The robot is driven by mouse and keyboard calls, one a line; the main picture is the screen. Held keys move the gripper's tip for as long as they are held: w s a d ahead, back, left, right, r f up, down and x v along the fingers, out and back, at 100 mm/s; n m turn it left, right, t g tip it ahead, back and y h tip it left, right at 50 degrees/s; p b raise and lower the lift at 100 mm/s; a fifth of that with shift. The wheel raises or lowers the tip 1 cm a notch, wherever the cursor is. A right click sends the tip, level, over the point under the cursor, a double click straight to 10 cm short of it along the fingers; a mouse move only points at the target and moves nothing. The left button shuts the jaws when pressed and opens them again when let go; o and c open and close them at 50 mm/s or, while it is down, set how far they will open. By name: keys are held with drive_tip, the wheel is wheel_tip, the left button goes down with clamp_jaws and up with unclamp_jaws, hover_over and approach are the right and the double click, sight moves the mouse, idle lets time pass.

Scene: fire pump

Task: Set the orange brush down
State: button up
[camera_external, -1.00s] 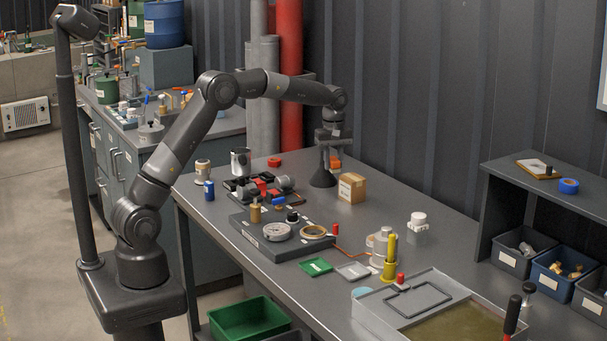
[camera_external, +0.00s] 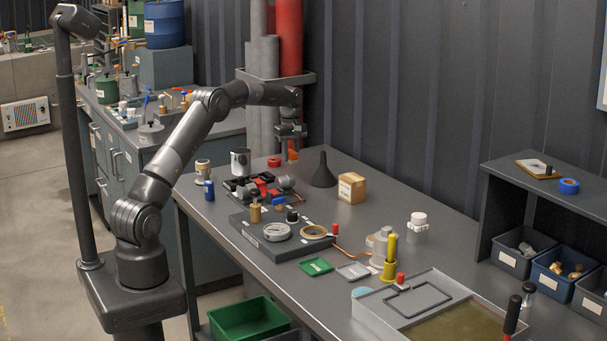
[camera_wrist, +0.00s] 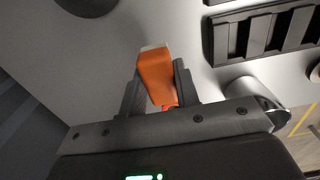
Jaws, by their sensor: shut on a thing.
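The orange brush (camera_wrist: 156,72) is between the two dark fingers of my gripper (camera_wrist: 158,88) in the wrist view, with a pale tip at its far end. My gripper is shut on it. In the external view my gripper (camera_external: 290,142) is over the back left end of the grey workbench (camera_external: 420,235), and only a little of the orange brush (camera_external: 292,155) shows under it. The brush looks held above the bench top; the exact gap is unclear.
A red ring (camera_external: 274,162) lies just left of the brush. A metal cup (camera_external: 240,162) stands further left. A black funnel (camera_external: 322,172) and a cardboard box (camera_external: 351,188) stand to the right. Upright pipes (camera_external: 290,40) rise behind. Bare bench lies between ring and funnel.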

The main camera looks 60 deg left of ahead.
drive_tip(key=shift+w+a+f, duration=0.15)
drive_tip(key=shift+a+f, duration=0.6)
drive_tip(key=shift+a, duration=0.3)
drive_tip(key=shift+f, duration=1.9)
drive_tip(key=shift+f, duration=0.15)
drive_tip(key=o, duration=1)
drive_tip(key=shift+c, duration=0.2)
